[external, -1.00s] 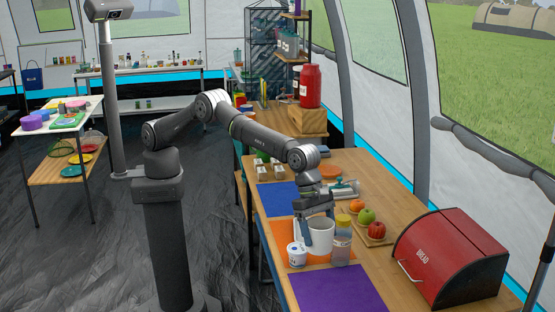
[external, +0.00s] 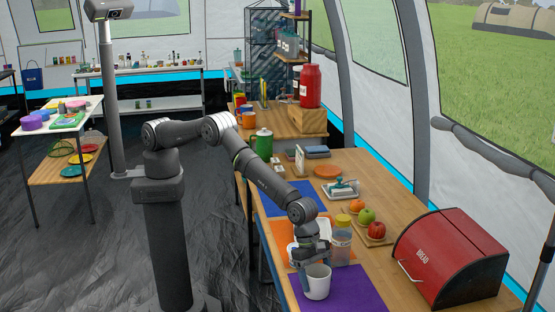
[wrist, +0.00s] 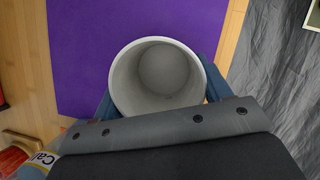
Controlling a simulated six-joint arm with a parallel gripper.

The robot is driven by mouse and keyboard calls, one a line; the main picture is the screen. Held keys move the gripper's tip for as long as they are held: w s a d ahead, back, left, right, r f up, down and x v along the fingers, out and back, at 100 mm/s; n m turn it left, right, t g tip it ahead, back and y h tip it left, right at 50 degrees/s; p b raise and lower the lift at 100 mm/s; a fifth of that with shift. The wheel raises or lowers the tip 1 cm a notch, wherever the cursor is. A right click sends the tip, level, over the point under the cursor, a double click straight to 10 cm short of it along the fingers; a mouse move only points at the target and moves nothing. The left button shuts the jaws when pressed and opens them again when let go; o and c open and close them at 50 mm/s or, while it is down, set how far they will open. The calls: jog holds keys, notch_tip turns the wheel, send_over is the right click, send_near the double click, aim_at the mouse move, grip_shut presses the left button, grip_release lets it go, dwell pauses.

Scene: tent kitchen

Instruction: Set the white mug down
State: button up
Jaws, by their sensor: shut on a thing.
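The white mug (external: 317,283) is upright at the near left part of the purple mat (external: 352,290). My gripper (external: 308,268) is shut on the mug, with its fingers on the mug's sides. In the wrist view, the mug (wrist: 157,77) shows its open top and empty inside, with blue fingers on both sides and the purple mat (wrist: 80,40) beneath. I cannot tell whether the mug's base touches the mat.
A clear jar with a yellow lid (external: 341,240) stands just behind the mug, by the orange mat (external: 279,230). Fruit (external: 376,230) and a red bread box (external: 450,262) lie to the right. The purple mat's right part is bare.

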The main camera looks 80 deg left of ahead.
jog(key=shift+f, duration=0.1)
jog(key=o, duration=1)
jog(key=v, duration=1.2)
jog(key=x, duration=1.2)
